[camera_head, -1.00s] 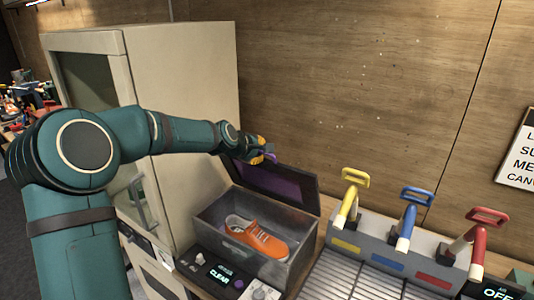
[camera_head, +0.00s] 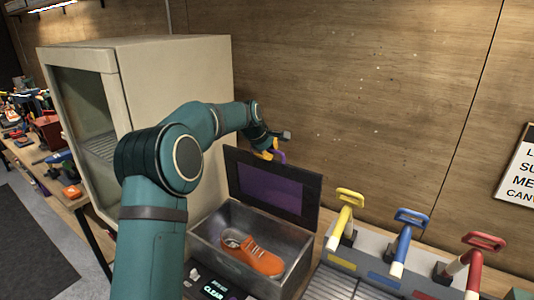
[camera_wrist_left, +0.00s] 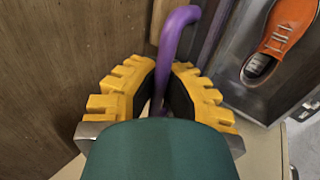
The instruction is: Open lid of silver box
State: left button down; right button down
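The silver box (camera_head: 234,274) is an open-topped metal box in the lower middle of the head view. An orange sneaker (camera_head: 254,256) with white laces lies in it; it also shows in the wrist view (camera_wrist_left: 291,26). The box's dark lid (camera_head: 237,180) with a purple inner panel stands about upright at the back edge. My left gripper (camera_head: 270,153), with yellow fingers, is at the lid's upper left. In the left wrist view, its fingertips (camera_wrist_left: 166,68) are closed about the lid's purple handle (camera_wrist_left: 174,29). My right gripper is not in view.
A beige cabinet (camera_head: 190,75) with a glass front stands left of the box. A grey unit with yellow (camera_head: 343,218), blue (camera_head: 404,240) and red (camera_head: 472,268) levers stands to the right. A wooden wall (camera_head: 360,90) rises close behind the lid.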

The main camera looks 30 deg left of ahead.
pick_arm(q)
jog(key=shift+w+r, duration=0.5)
jog(key=shift+w, duration=0.35)
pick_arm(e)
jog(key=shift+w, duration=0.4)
pick_arm(q)
jog(key=c, duration=1.1)
grip_release()
jog(key=shift+o, duration=0.4)
jog(key=shift+s, duration=0.2)
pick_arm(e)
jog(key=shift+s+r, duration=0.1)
pick_arm(q)
jog(key=shift+f+g, duration=0.1)
jog(key=shift+g, duration=0.2)
jog(key=shift+w, duration=0.1)
jog(key=v, duration=1.2)
